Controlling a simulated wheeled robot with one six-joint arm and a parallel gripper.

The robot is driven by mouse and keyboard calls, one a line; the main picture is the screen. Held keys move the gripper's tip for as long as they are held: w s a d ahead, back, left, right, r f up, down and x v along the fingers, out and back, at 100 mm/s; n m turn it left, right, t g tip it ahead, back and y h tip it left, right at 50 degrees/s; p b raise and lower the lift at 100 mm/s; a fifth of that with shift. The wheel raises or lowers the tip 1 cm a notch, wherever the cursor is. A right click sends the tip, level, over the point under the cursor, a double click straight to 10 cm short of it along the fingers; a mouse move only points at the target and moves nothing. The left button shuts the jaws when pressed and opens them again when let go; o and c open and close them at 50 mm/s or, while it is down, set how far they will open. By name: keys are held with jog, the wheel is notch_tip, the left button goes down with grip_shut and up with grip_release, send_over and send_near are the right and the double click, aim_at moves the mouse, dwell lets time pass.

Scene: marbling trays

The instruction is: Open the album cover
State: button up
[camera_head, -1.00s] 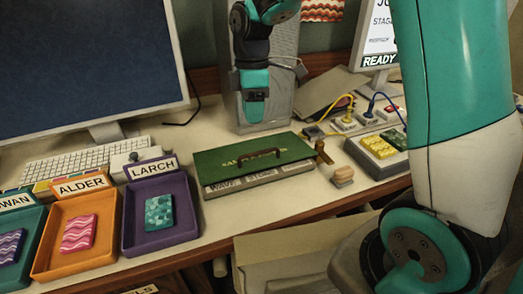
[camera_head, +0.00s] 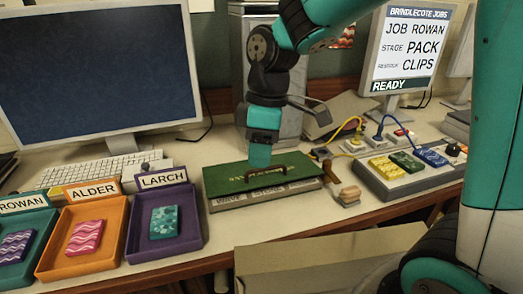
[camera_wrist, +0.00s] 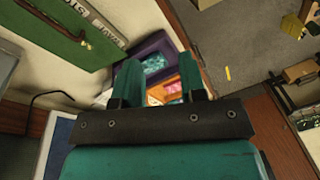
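The green album cover (camera_head: 235,177) lies flat and shut on the desk. A dark bar handle (camera_head: 268,180) runs along its front part. A pale front edge with lettered labels shows below it. My gripper (camera_head: 260,158) points down, and its tips overlap the back of the cover in the head view, behind the handle. I cannot tell whether they touch. In the wrist view the cover (camera_wrist: 40,35) and part of the handle (camera_wrist: 82,28) are at the upper left, off to the side of my fingers. My gripper (camera_wrist: 161,75) is open and empty there.
Orange (camera_head: 110,235) and purple (camera_head: 188,236) trays stand left of the album, with a teal tray (camera_head: 40,250) further left. A monitor (camera_head: 100,75) stands behind.

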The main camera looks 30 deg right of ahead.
jog(key=w+d+n+h+p, duration=0.1)
jog(key=w+d+n, duration=0.1)
jog(key=w+d, duration=0.45)
jog(key=w+d+n+h+p, duration=0.15)
jog(key=w+d, duration=0.25)
jog(key=w, duration=0.5)
jog(key=shift+n+t+y, duration=0.25)
jog(key=shift+n+t, duration=0.05)
jog(key=shift+n, duration=0.05)
notch_tip(320, 180, down, 17)
jog(key=shift+a+r+p, duration=0.1)
jog(key=shift+a+p, duration=0.05)
jog(key=shift+p, duration=0.9)
grip_shut()
